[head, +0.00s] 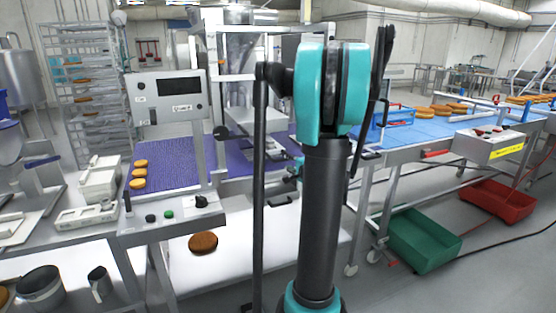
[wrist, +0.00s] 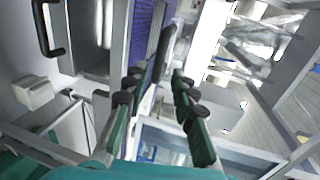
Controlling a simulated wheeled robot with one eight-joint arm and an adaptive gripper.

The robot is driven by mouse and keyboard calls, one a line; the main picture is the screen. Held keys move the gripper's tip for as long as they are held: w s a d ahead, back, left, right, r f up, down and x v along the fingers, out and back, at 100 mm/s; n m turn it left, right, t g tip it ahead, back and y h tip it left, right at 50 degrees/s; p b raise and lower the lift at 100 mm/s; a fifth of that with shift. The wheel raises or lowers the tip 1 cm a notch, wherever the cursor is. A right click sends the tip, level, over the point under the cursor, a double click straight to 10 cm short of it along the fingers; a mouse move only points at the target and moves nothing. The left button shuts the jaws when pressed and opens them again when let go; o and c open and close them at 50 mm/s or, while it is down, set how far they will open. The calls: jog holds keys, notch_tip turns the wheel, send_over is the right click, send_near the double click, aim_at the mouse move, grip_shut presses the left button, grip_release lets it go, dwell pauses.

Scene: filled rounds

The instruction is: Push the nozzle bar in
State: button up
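The filling machine (head: 240,75), with a clear hopper, stands over a purple belt (head: 180,172), left of my arm in the head view. A round black knob (head: 222,132) sits low on its front. I cannot tell for sure which part is the nozzle bar; my arm hides some of the machine. In the wrist view my gripper (wrist: 155,88) has its green fingers with black pads apart, and nothing is clearly held between them. A dark upright edge (wrist: 166,48) and the purple belt (wrist: 143,30) show beyond the fingertips.
A control box (head: 168,97) and a panel with knobs (head: 170,214) stand left of the machine. A brown round (head: 203,242) lies on the lower white shelf. A blue-topped table (head: 430,132), a green crate (head: 424,240) and a red crate (head: 497,200) are on the right.

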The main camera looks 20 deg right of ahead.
jog(key=x, duration=1.1)
jog(key=shift+w, duration=0.2)
jog(key=shift+c, duration=0.6)
grip_shut()
